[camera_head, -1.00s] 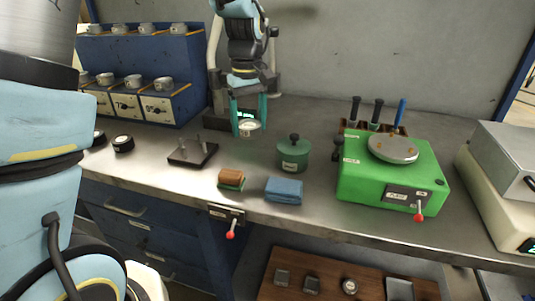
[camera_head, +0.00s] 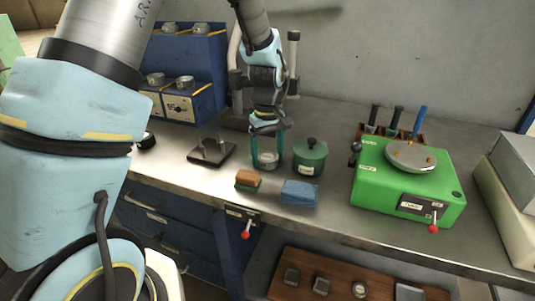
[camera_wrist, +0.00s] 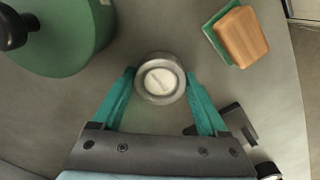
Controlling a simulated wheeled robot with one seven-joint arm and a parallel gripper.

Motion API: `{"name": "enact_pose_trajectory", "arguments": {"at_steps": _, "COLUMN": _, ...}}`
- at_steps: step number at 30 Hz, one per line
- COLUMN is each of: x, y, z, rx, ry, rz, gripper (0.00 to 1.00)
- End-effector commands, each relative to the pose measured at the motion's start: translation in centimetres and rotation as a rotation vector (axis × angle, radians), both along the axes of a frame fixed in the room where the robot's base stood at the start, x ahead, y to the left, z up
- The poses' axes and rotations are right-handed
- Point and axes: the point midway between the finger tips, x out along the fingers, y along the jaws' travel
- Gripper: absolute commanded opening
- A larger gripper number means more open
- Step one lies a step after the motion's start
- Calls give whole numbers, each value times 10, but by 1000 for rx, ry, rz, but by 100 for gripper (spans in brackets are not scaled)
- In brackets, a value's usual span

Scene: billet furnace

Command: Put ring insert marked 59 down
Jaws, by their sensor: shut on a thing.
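The ring insert (camera_head: 268,160) is a small grey metal ring with a pale centre. It sits between the teal fingers of my gripper (camera_head: 267,146), close over the bench top. In the wrist view the ring insert (camera_wrist: 160,78) shows its round rim and pale face, with a finger on each side, and my gripper (camera_wrist: 160,88) is shut on it. Its mark is too small to read. I cannot tell whether it touches the bench.
The bench (camera_head: 232,163) holds a green lidded pot (camera_head: 310,159) just right of the ring and a dark stand with pegs (camera_head: 211,151) to its left. A green machine (camera_head: 385,190) stands further right.

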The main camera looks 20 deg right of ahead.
Motion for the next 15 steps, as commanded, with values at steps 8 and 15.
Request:
{"name": "enact_pose_trajectory", "arguments": {"at_steps": 8, "x": 0, "y": 0, "z": -2, "rx": 0, "ry": 0, "rz": 0, "gripper": 94}}
{"name": "enact_pose_trajectory", "arguments": {"at_steps": 15, "x": 0, "y": 0, "z": -2, "rx": 0, "ry": 0, "rz": 0, "gripper": 100}}
